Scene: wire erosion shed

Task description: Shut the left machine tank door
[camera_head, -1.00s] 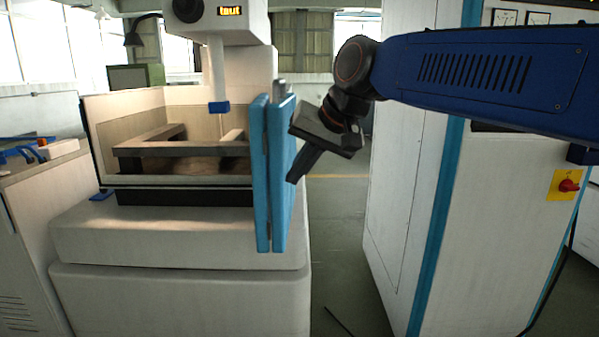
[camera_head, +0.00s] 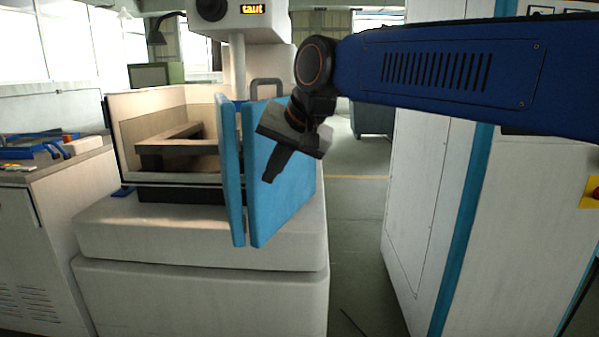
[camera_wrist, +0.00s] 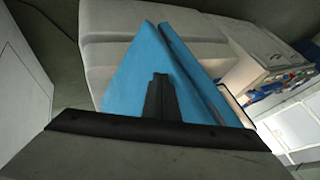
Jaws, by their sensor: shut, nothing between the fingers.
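The tank door (camera_head: 288,170) is a blue panel standing partly open at the front right of the white machine, angled out from the tank. A second narrow blue panel (camera_head: 231,170) stands just left of it. The open tank (camera_head: 150,172) shows behind them. My gripper (camera_head: 268,179) is shut and empty, fingers pointing down in front of the door's outer face. In the wrist view the shut fingers (camera_wrist: 160,80) overlap the blue door (camera_wrist: 140,68); I cannot tell whether they touch it. A dark handle (camera_head: 266,82) shows above the door.
A bench (camera_head: 60,180) with blue tools stands at the left. A tall white cabinet (camera_head: 425,190) with a blue edge stands at the right. Clear floor (camera_head: 355,220) lies between the machine and the cabinet.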

